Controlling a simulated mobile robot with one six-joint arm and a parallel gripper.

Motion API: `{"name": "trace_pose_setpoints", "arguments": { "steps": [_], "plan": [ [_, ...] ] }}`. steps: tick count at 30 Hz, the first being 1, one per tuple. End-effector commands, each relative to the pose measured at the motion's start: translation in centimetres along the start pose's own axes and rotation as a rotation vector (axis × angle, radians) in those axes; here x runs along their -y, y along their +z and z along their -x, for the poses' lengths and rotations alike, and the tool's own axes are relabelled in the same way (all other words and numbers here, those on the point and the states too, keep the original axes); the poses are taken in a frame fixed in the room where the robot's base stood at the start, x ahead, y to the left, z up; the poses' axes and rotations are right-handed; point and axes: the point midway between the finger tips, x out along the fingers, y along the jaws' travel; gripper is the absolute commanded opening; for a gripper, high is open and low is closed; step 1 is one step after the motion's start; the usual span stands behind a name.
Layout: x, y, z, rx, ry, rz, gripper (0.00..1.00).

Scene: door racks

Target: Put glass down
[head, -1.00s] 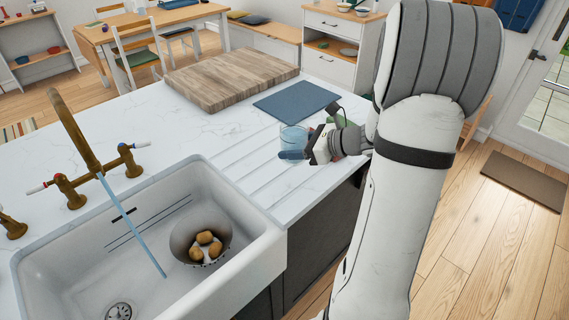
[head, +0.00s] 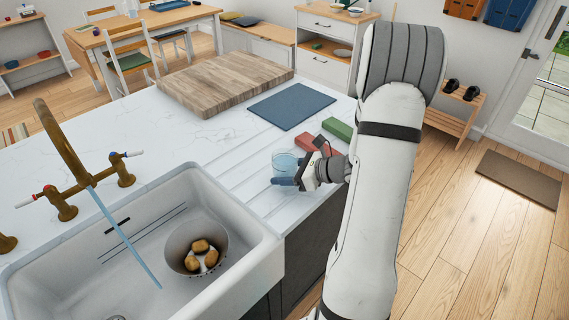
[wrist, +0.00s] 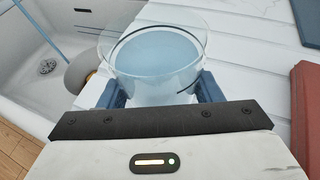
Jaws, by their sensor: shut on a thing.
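A clear, bluish glass (head: 284,162) is upright over the grooved draining area of the white counter, right of the sink. My gripper (head: 284,177) is shut on it, with one blue finger on each side. In the wrist view the glass (wrist: 155,55) stands between the two fingers (wrist: 157,92), its round rim facing the camera. I cannot tell whether its base touches the counter.
The sink (head: 255,262) holds a bowl (head: 180,265) with several brown potatoes; water runs from the brass tap (head: 62,140). A red block (head: 310,145), a green block (head: 338,129), a blue mat (head: 291,106) and a wooden board (head: 225,82) lie on the counter. The counter's front edge is close.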

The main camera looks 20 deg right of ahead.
Motion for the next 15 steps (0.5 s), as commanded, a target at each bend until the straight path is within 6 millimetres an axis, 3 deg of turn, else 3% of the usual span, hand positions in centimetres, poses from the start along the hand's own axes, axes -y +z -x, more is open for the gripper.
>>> {"name": "trace_pose_setpoints", "arguments": {
  "steps": [15],
  "plan": [
    [0.06, -1.11, -0.40, 0.001, -0.002, 0.001, 0.31]
  ]
}}
